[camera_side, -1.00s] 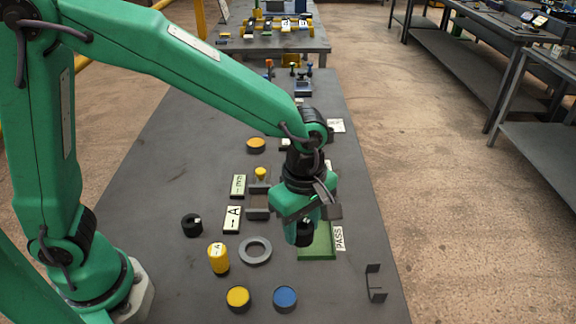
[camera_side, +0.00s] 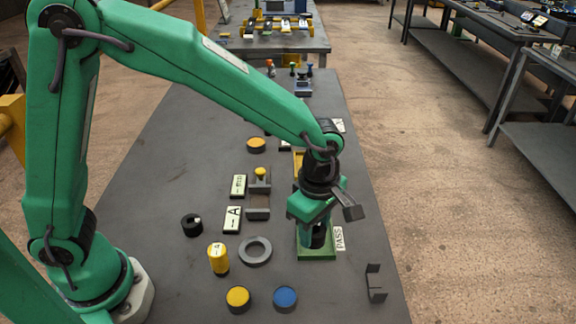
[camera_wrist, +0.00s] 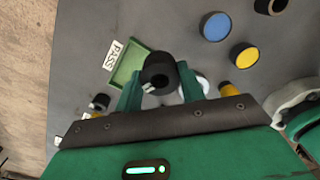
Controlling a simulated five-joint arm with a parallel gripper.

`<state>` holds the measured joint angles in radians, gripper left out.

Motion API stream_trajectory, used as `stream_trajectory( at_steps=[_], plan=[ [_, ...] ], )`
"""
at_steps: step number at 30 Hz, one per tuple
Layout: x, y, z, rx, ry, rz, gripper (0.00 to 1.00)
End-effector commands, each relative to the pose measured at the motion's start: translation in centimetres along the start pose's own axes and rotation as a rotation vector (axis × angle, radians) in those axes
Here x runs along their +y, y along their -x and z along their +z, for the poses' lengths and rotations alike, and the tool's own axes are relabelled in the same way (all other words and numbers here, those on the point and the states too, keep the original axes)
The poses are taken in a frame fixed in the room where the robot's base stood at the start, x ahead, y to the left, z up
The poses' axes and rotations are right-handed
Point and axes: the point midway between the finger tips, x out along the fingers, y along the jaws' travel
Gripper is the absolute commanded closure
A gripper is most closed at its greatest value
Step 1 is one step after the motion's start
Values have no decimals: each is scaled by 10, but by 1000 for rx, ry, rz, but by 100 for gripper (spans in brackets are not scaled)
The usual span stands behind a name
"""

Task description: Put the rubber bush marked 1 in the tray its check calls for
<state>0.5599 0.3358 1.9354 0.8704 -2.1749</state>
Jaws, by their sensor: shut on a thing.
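My gripper (camera_side: 318,228) is shut on a black rubber bush (camera_side: 318,238). It holds the bush over the green tray (camera_side: 316,254), inside the tray's outline in the side view; whether it touches the floor cannot be told. In the wrist view the bush (camera_wrist: 158,72) sits between the fingers, with a small white mark I cannot read. The green tray (camera_wrist: 128,68) lies beyond it. A PASS label (camera_side: 339,238) lies along the tray's right side. A yellow tray (camera_side: 298,163) behind is mostly hidden by my arm.
A yellow disc (camera_side: 237,298) and a blue disc (camera_side: 285,298) lie in front. A dark bracket (camera_side: 375,283) stands front right.

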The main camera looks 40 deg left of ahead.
Motion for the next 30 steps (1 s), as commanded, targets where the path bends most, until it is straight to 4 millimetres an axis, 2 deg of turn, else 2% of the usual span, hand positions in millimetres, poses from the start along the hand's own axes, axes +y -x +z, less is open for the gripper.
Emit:
stream_trajectory(
  at_steps=[9, 15, 25, 30],
  plan=[
    [44, -32, -30, 1, 3, -2, 88],
    [61, -44, -41, 0, 1, 0, 88],
    [65, -49, -44, 0, -1, -1, 88],
    [64, -64, -44, 1, -1, -3, 88]
  ],
)
